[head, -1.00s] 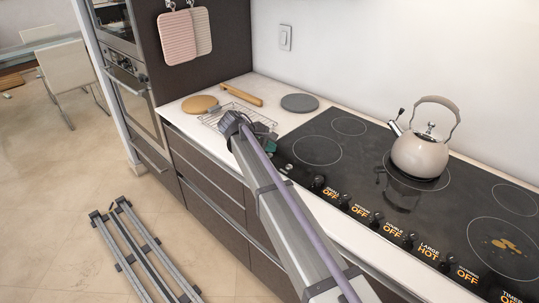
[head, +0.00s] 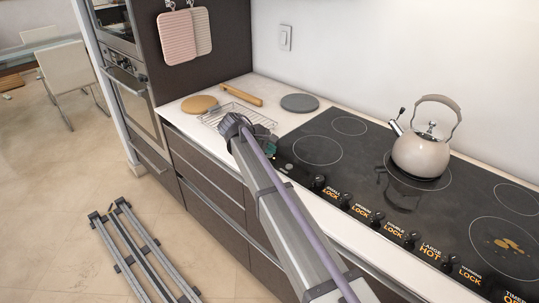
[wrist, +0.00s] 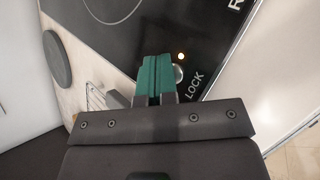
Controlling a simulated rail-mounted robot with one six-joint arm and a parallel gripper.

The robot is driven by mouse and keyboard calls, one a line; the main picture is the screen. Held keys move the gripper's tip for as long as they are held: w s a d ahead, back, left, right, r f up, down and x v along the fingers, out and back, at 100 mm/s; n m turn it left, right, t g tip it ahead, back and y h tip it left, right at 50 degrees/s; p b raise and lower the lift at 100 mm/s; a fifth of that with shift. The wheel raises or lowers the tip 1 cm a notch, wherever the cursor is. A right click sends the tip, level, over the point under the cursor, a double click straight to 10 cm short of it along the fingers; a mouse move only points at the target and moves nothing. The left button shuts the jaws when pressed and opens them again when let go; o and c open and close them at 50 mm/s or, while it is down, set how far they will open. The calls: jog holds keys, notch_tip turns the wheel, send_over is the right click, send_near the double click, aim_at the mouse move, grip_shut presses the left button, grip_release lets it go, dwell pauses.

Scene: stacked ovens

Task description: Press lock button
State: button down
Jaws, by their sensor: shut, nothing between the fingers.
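The lock button (wrist: 178,74) shows in the wrist view as a small pale round knob on the black cooktop, beside the printed word LOCK (wrist: 194,85). In the head view my gripper (head: 269,150) is at the cooktop's left end, mostly hidden by my arm. The cooktop's (head: 345,165) orange displays mostly read LOCK (head: 331,198); one reads HOT (head: 430,254).
A kettle (head: 421,156) stands on a rear burner. A wire rack (head: 237,117), a wooden board (head: 199,104), a wooden handle-like piece (head: 242,95) and a grey disc (head: 299,103) lie on the counter left of the cooktop. Knobs line its front edge.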

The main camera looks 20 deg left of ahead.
aim_at(269, 156)
jog(key=shift+r+p, duration=0.55)
notch_tip(269, 156, up, 6)
jog(key=p, duration=0.6)
